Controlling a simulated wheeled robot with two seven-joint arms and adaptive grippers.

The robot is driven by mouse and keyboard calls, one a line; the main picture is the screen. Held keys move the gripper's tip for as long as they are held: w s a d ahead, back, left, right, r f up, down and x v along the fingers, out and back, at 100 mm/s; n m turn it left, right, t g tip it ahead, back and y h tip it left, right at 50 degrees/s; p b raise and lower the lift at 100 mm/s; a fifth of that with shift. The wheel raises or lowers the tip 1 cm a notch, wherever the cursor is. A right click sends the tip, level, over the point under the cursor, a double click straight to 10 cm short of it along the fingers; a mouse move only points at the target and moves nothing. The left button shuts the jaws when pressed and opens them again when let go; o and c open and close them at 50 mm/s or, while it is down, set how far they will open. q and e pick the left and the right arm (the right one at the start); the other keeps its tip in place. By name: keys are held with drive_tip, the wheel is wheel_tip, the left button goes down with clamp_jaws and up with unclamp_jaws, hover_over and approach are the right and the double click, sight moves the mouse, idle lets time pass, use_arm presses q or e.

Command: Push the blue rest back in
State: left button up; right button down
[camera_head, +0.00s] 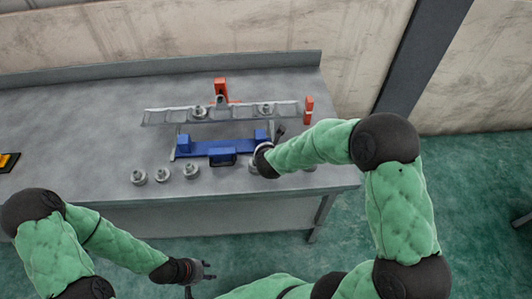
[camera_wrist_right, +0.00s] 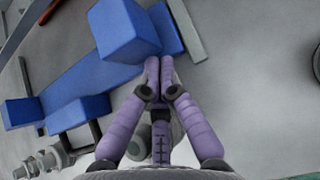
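The blue rest (camera_head: 230,147) lies on the grey bench, a long bar with a raised block near each end and a dark-edged blue piece at its front. In the right wrist view its bar (camera_wrist_right: 90,85) runs diagonally, with a large block (camera_wrist_right: 125,30) near my fingertips. My right gripper (camera_wrist_right: 158,75) has its purple fingers together, tips close beside that block; whether they touch it I cannot tell. My left gripper (camera_head: 207,270) is open and empty in front of the bench, away from the rest.
A grey rail (camera_head: 160,117) with round metal parts on it lies behind the rest. Orange pieces stand behind it (camera_head: 220,89) and at its right end (camera_head: 308,110). Several metal parts (camera_head: 162,174) stand along the front edge. The bench's left side is mostly clear.

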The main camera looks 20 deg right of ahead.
idle(0.3)
drive_tip(key=w+d, duration=0.1)
drive_tip(key=w, duration=0.2)
drive_tip(key=w+d, duration=0.1)
drive_tip(key=w, duration=0.2)
drive_tip(key=w+d, duration=0.1)
drive_tip(key=w, duration=0.3)
drive_tip(key=shift+w+d, duration=0.1)
drive_tip(key=shift+d, duration=0.1)
use_arm(q)
drive_tip(key=shift+s, duration=0.1)
use_arm(e)
drive_tip(key=shift+w+r, duration=0.1)
drive_tip(key=shift+w, duration=0.05)
drive_tip(key=shift+d+r, duration=0.1)
